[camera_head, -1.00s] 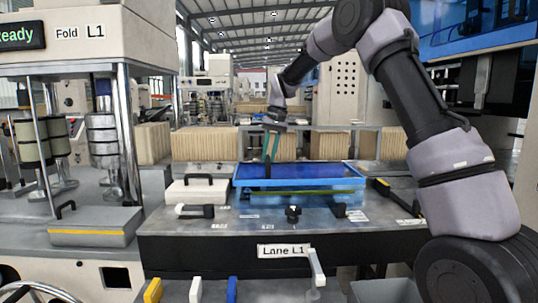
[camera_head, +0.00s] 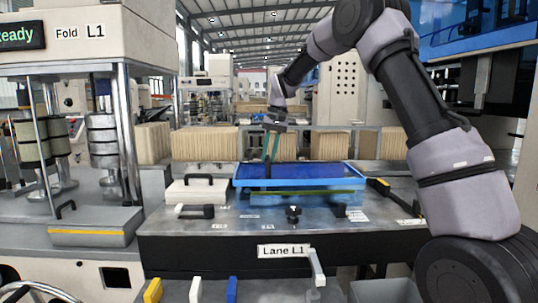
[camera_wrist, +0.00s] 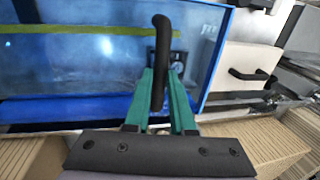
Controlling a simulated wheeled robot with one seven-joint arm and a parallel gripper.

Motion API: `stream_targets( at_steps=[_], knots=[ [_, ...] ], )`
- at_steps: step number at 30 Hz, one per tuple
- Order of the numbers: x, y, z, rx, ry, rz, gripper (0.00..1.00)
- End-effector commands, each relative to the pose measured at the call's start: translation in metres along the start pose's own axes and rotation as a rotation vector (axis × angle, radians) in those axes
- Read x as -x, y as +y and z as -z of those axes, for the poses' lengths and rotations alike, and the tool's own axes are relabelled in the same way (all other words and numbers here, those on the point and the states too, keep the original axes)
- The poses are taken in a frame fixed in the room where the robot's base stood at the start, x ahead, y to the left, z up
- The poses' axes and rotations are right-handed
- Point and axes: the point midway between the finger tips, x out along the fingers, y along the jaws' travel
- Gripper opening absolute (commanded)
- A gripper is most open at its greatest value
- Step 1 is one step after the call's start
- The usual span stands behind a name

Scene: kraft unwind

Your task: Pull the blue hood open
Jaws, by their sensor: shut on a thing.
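The blue hood (camera_head: 325,172) is a wide, shallow, see-through cover over the middle of the lane worktop. Its near edge stands a little above a blue-tinted base. In the wrist view the hood (camera_wrist: 75,65) fills the left and middle, with a dark curved handle (camera_wrist: 162,35) on it. My gripper (camera_head: 269,152) is at the hood's far-left part, its teal fingers pointing down. In the wrist view my gripper (camera_wrist: 160,90) is shut on the handle, one finger on each side.
A pale lid with a black handle (camera_head: 197,188) sits just left of the hood. A black knob (camera_head: 293,214) and the Lane L1 sign (camera_head: 283,251) are at the front. Pleated kraft stacks (camera_head: 206,142) stand behind. A grey box (camera_head: 95,225) is at left.

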Motion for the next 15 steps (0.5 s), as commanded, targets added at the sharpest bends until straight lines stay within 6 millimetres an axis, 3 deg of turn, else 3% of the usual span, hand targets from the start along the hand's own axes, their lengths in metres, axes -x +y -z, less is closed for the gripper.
stream_targets(
  at_steps=[5,8,15],
  knots=[
    [0.004,0.014,0.001,-0.004,0.004,0.0,0.0],
    [0.007,0.032,0.001,-0.006,0.003,-0.001,0.0],
    [0.021,0.102,0.001,-0.009,0.004,-0.001,0.0]
  ],
)
